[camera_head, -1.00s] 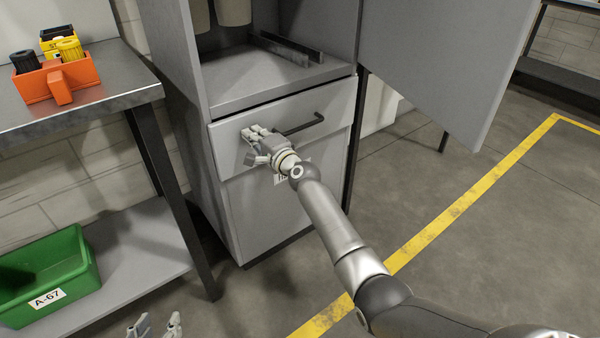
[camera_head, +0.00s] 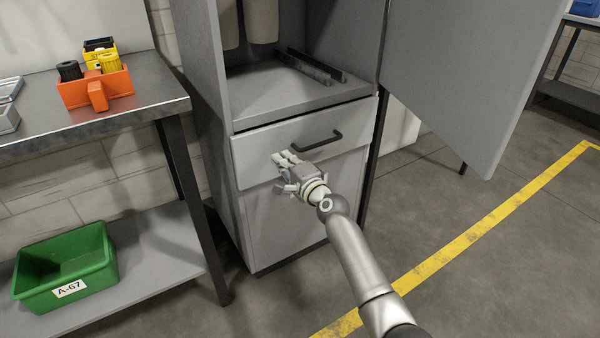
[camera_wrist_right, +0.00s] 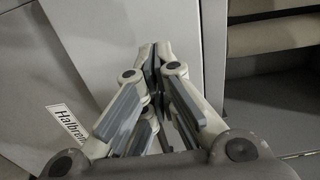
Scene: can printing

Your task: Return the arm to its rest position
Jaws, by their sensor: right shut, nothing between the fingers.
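My right gripper (camera_head: 284,172) is in front of the grey cabinet (camera_head: 292,210), just below and left of the dark handle (camera_head: 318,142) of its drawer (camera_head: 265,150). The drawer looks nearly flush with the cabinet front. In the right wrist view, the gripper's fingers (camera_wrist_right: 155,62) meet at the tips with nothing between them. A white label (camera_wrist_right: 68,125) with dark lettering shows beside them on a grey panel. My left gripper is outside both current views.
The cabinet door (camera_head: 465,75) stands open at the right. A steel table (camera_head: 140,107) at the left carries an orange holder (camera_head: 97,90). A green bin (camera_head: 65,268) labelled A-67 sits on its lower shelf (camera_head: 160,255). The floor at right is clear around a yellow line (camera_head: 470,238).

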